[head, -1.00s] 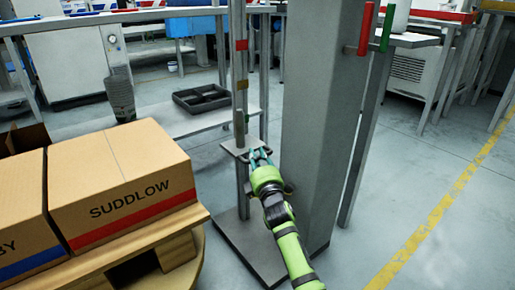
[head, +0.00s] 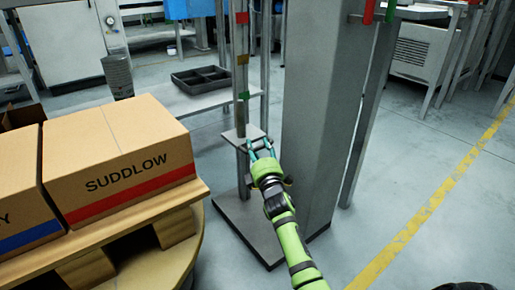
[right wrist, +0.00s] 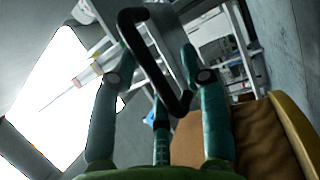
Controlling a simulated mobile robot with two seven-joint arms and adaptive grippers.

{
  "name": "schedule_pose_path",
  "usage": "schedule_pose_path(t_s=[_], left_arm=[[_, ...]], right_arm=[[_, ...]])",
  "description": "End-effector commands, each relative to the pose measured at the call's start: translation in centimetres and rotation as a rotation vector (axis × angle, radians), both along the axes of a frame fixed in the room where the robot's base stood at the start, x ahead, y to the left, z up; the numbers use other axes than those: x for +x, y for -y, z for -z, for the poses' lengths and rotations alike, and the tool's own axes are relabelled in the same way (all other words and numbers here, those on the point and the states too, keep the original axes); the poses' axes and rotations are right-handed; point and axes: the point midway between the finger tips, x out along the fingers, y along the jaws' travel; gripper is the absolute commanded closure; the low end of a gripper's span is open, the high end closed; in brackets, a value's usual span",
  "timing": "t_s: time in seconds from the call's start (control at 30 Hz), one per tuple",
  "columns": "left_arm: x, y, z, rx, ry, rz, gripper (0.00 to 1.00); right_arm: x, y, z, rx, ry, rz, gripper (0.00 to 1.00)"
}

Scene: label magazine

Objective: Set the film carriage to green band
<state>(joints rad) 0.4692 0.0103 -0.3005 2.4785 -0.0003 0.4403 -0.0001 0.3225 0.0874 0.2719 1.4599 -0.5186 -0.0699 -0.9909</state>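A slim upright post carries a red band (head: 242,17), a yellow band (head: 242,59) and a green band (head: 243,96). The film carriage (head: 232,135), a small grey plate on the post, sits below the green band, with a gap between them. My right gripper (head: 262,147) is at the carriage's right front. In the right wrist view, a black bar handle (right wrist: 157,62) runs between the teal fingers of this gripper (right wrist: 157,65). The fingers stand well apart, and I see no firm closing on the handle. My left gripper is not in view.
A thick grey column (head: 322,110) stands close to the right of my right gripper. Cardboard boxes (head: 125,150) sit on a wooden pallet (head: 150,215) at left. A black tray (head: 202,77) lies on a low shelf behind. The floor at right is open.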

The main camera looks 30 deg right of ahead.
Motion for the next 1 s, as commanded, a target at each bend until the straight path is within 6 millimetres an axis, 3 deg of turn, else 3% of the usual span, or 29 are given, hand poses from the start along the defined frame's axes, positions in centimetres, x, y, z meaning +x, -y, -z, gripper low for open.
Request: schedule_pose_path(t_s=[0.37,0.8,1.0], left_arm=[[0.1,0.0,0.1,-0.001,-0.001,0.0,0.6],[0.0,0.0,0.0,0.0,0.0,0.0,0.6],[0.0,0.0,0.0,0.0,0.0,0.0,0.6]], right_arm=[[-0.8,-0.2,0.3,0.0,-0.002,0.001,0.54],[-8.7,-2.9,1.6,0.001,-0.002,0.001,0.54],[-10.9,-3.5,1.9,0.001,-0.001,0.002,0.54]])
